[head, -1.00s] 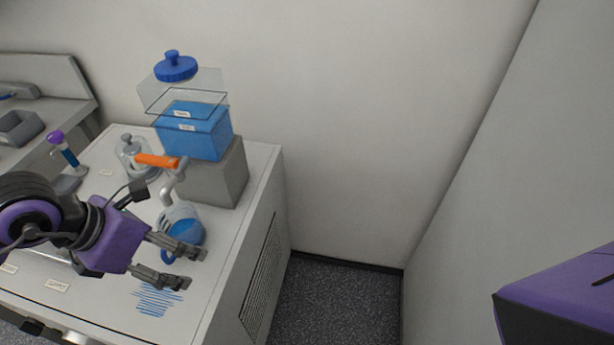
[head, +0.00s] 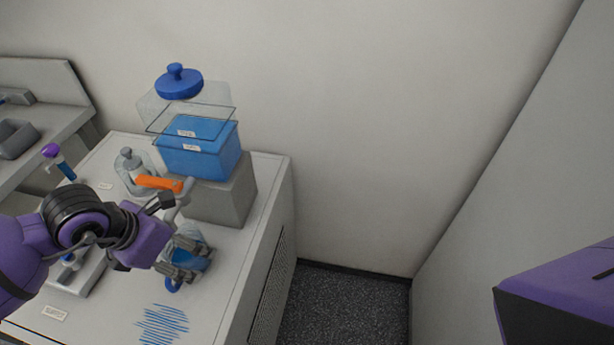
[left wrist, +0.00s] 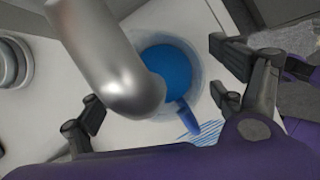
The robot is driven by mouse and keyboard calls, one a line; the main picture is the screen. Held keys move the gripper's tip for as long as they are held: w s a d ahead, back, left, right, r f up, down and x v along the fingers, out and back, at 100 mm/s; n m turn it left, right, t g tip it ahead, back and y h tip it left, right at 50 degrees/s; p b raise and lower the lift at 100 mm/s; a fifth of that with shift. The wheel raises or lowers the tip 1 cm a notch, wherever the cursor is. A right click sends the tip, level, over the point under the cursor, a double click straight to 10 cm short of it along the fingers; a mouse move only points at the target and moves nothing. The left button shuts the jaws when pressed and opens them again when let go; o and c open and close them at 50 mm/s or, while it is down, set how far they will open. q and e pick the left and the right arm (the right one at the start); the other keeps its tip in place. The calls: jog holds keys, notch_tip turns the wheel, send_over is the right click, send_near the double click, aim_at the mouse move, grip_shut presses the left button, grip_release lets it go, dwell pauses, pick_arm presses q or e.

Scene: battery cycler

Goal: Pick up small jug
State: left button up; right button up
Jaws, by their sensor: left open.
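The small jug (head: 203,262) is clear, holds blue liquid and has a blue handle. It stands on the white cabinet top under the tank's grey spout, partly hidden by my fingers in the head view. In the left wrist view the jug (left wrist: 172,62) is seen from above, its handle pointing toward the lower right and the spout covering part of its left side. My left gripper (head: 183,264) is open and empty. In the left wrist view its fingers (left wrist: 157,88) are spread to either side of the jug; I cannot tell whether they touch it.
A blue tank (head: 205,150) with a blue-knobbed lid (head: 179,84) sits on a grey block (head: 226,200). Its orange tap lever (head: 158,183) and spout are close to my gripper. A glass jar (head: 130,175) stands behind. Blue scribble (head: 162,324) marks clear surface in front.

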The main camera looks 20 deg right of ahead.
pick_arm(q)
jog(key=shift+c, duration=0.3)
jog(key=c, duration=1.4)
jog(key=shift+r, duration=0.1)
